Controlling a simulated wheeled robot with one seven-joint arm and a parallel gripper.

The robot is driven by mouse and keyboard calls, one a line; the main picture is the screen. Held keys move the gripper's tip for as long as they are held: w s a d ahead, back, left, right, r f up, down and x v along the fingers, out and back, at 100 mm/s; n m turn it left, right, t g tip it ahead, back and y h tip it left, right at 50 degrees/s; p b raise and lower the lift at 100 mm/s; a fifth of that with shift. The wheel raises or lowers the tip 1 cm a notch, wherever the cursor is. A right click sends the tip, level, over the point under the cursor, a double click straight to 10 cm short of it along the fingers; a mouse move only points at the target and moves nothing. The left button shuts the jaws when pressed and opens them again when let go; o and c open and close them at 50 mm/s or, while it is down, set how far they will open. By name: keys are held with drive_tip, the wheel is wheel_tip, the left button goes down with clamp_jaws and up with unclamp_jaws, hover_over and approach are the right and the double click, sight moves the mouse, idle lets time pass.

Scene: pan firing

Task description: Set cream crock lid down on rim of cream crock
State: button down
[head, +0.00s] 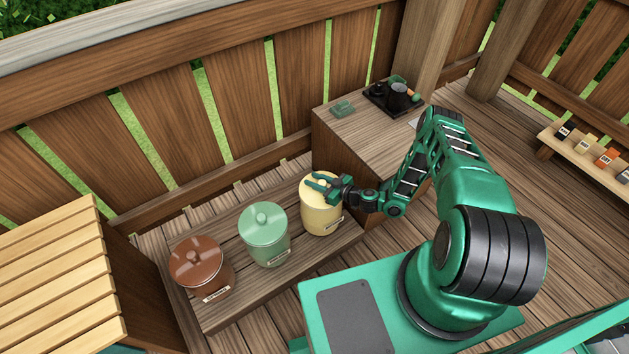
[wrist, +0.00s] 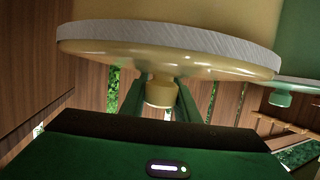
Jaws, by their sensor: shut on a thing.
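The cream crock (head: 321,217) stands at the right end of a low wooden bench. Its cream lid (head: 309,192) is at the crock's top. In the wrist view, which looks upside down, the lid (wrist: 100,56) has a pale grey edge, and the crock body (wrist: 170,10) lies directly beyond it. I see no clear gap between them, but cannot tell whether the lid rests on the rim. My gripper (head: 322,184) is over the lid, its fingers shut on the lid's knob (wrist: 161,92). The far side of the rim is hidden.
A green lidded crock (head: 264,240) and a brown lidded crock (head: 200,270) stand left of the cream one on the bench (head: 235,297). A wooden cabinet (head: 350,125) with a dark tray (head: 378,98) stands behind. A slatted fence runs along the back.

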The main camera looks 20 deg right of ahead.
drive_tip(key=c, duration=1.3)
unclamp_jaws()
drive_tip(key=shift+f, duration=0.1)
drive_tip(key=v, duration=1)
drive_tip(key=shift+s+d, duration=0.2)
drive_tip(key=shift+s, duration=0.1)
